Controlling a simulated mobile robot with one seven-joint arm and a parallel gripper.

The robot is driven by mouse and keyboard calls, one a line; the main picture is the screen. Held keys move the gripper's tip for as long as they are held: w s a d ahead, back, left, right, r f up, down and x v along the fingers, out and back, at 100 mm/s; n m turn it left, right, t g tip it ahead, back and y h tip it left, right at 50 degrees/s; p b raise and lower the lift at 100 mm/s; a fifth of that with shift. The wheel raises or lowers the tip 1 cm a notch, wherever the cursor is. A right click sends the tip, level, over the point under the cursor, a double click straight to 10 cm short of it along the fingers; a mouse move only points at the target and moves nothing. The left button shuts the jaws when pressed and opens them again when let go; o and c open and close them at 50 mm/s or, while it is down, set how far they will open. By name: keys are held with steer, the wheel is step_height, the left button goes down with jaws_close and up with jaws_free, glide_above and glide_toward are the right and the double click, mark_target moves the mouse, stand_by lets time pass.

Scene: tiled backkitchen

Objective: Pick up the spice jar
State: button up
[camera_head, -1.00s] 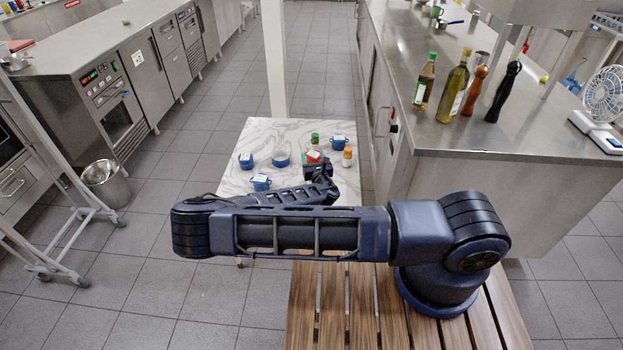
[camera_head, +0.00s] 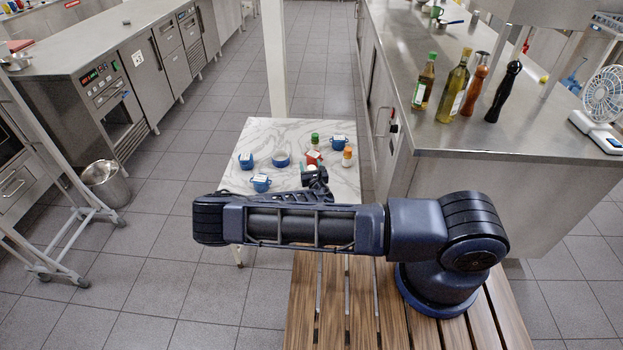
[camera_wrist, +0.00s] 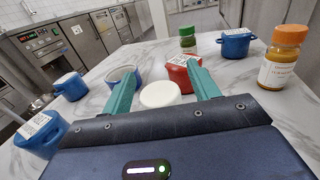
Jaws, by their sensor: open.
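Several candidates for the spice jar stand on the marble table. A round white top, perhaps a jar lid (camera_wrist: 160,94), shows between my gripper's fingers in the wrist view; its body is hidden. It is also a small white spot (camera_head: 312,167) in the head view. A jar with an orange lid and label (camera_wrist: 285,58) stands at the right, also in the head view (camera_head: 347,157). A green-lidded jar (camera_wrist: 187,42) stands farther back, also in the head view (camera_head: 315,140). My gripper (camera_wrist: 163,67) is open, its fingers on either side of the white top; contact cannot be told.
A red labelled cup (camera_wrist: 180,76) stands just beyond the fingertips. Blue cups stand at back right (camera_wrist: 236,43) and left (camera_wrist: 70,86), (camera_wrist: 40,132), with a blue bowl (camera_wrist: 122,76) near the left finger. The marble table (camera_head: 270,128) is clear at its back.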

steer(key=shift+c, duration=0.4)
jaws_close()
steer(key=shift+r, duration=0.1)
